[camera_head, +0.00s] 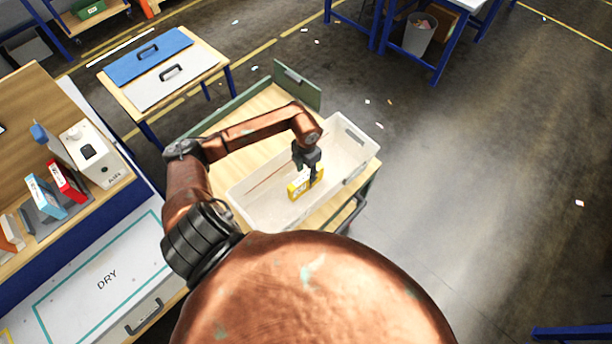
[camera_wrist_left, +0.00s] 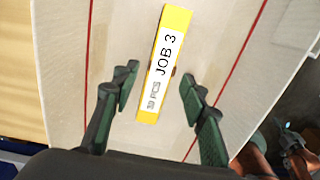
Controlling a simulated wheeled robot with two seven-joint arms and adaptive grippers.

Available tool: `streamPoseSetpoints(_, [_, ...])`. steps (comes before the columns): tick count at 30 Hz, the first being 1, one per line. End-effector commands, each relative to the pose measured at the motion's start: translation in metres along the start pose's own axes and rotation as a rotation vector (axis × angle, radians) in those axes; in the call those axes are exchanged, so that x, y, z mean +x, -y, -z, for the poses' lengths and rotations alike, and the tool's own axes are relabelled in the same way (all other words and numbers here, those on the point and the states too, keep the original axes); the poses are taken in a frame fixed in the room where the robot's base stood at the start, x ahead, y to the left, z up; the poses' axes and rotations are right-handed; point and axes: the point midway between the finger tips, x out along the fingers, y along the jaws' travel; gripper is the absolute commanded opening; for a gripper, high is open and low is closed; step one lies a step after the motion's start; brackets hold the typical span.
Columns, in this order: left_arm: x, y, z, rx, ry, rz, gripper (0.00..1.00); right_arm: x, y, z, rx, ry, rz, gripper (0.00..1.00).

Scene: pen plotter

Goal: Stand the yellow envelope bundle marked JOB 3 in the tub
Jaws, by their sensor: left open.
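The yellow envelope bundle (camera_head: 300,187) is in the white tub (camera_head: 249,205), near its front wall. In the left wrist view the bundle (camera_wrist_left: 174,25) shows its narrow face with a white label reading JOB 3, and the tub floor (camera_wrist_left: 215,50) with red lines lies around it. It appears to stand on edge. My left gripper (camera_head: 310,170) is over the tub, just above the bundle. In the left wrist view its fingers (camera_wrist_left: 158,92) are open, one on each side of the bundle, with gaps showing. My right gripper is not in view.
The tub sits on a wooden cart (camera_head: 270,103) with a green end panel (camera_head: 297,85). At left, a bench holds a red bundle (camera_head: 67,181), a blue bundle (camera_head: 45,196) and a white box (camera_head: 95,152). A board marked DRY (camera_head: 105,280) lies in front.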

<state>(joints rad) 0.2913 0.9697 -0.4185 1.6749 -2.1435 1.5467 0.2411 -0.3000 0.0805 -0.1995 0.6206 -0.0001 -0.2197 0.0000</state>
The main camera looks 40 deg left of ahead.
Motion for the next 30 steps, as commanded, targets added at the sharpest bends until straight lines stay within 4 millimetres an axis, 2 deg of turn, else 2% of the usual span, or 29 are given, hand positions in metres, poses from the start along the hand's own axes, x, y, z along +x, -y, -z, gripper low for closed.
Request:
streamPoseSetpoints(6, [-0.047,-0.001,-0.001,0.001,0.003,-0.004,0.4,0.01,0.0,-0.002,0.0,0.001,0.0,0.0])
streamPoseSetpoints(13, [-0.081,-0.001,-0.001,0.0,0.001,-0.003,0.4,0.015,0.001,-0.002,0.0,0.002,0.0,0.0])
streamPoseSetpoints(18, [-0.089,0.0,0.0,0.0,0.0,0.0,0.4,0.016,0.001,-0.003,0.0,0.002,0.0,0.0])
streamPoseSetpoints(30, [-0.089,0.0,0.0,0.0,0.0,0.0,0.4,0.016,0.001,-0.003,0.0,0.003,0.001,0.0])
